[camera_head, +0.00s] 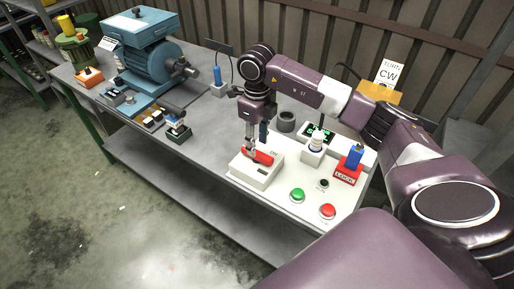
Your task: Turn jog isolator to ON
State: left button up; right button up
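The jog isolator (255,172) is a white box with a red rotary handle (260,156) on top, at the front left of the white panel. Part of an "ON" marking shows beside the handle. My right gripper (251,142) points down from above, its fingertips at or just above the left part of the red handle. Whether the fingers touch or grip the handle cannot be made out. My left gripper is not in view.
The panel also carries a green button (297,195), a red button (327,211), a red "LOCK" block (348,171) and a white knob post (313,152). A grey ring (287,121) lies behind. A blue motor (155,66) and small parts fill the bench's left.

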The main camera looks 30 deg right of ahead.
aim_at(257, 152)
jog(key=shift+f+p, duration=0.35)
jog(key=shift+f, duration=1.6)
grip_shut()
